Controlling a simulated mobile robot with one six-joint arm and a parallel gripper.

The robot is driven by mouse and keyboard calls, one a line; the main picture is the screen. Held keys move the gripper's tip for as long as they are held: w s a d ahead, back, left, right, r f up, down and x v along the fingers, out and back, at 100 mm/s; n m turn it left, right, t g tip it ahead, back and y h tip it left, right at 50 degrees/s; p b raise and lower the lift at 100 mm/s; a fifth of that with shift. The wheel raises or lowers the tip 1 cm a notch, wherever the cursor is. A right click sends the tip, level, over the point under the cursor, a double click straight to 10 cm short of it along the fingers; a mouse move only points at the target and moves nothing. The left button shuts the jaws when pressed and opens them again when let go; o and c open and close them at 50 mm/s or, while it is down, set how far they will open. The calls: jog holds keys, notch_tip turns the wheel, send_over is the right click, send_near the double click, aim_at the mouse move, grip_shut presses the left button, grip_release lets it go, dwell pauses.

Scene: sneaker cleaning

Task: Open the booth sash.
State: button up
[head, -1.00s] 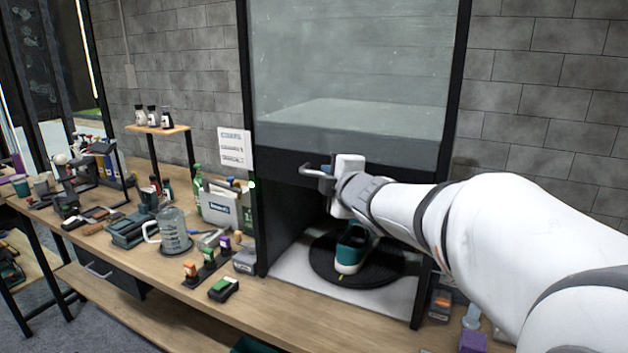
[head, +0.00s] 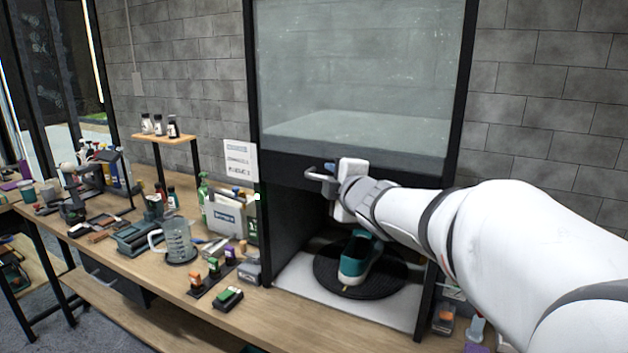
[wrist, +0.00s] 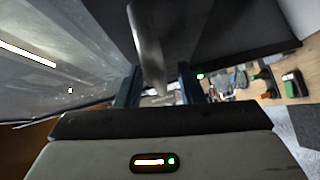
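The booth sash (head: 360,80) is a large clear pane with a dark bottom rail (head: 285,168). It is raised, with an open gap below the rail. A grey metal bar handle (head: 318,175) sticks out from the rail; it also shows in the wrist view (wrist: 146,45). My gripper (head: 333,174) is at the handle, partly hiding it in the head view. In the wrist view my gripper's fingers (wrist: 160,88) stand apart, one on each side of the handle, with a visible gap at the right finger.
Inside the booth a teal and white sneaker (head: 358,258) sits on a round black turntable (head: 395,272). Left of the booth, the bench holds a caddy (head: 230,215), a clear jug (head: 178,240) and small colored bottles (head: 213,268). The bench strip before the booth is fairly clear.

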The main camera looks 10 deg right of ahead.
jog(key=p+v, duration=0.1)
jog(key=v, duration=0.7)
dwell(0.4)
jog(key=s+d+f+m+g+h, duration=0.2)
jog(key=s+f+m+g+h, duration=0.15)
jog(key=f+m, duration=0.25)
jog(key=s+d+f+m+g+h, duration=0.2)
jog(key=s+d+f+m+g, duration=0.15)
jog(key=f+m, duration=0.35)
jog(key=s+a+f+m+g+y, duration=0.1)
jog(key=s+a+f+m+g, duration=0.1)
jog(key=s, duration=0.4)
jog(key=s+a+f+m+g+y, duration=0.1)
jog(key=s+a+f+m+g, duration=0.2)
jog(key=s+f, duration=0.3)
jog(key=shift+s+a+f+g+y, duration=0.2)
jog(key=shift+s+a+g+y, duration=0.15)
jog(key=shift+s+a+g, duration=0.4)
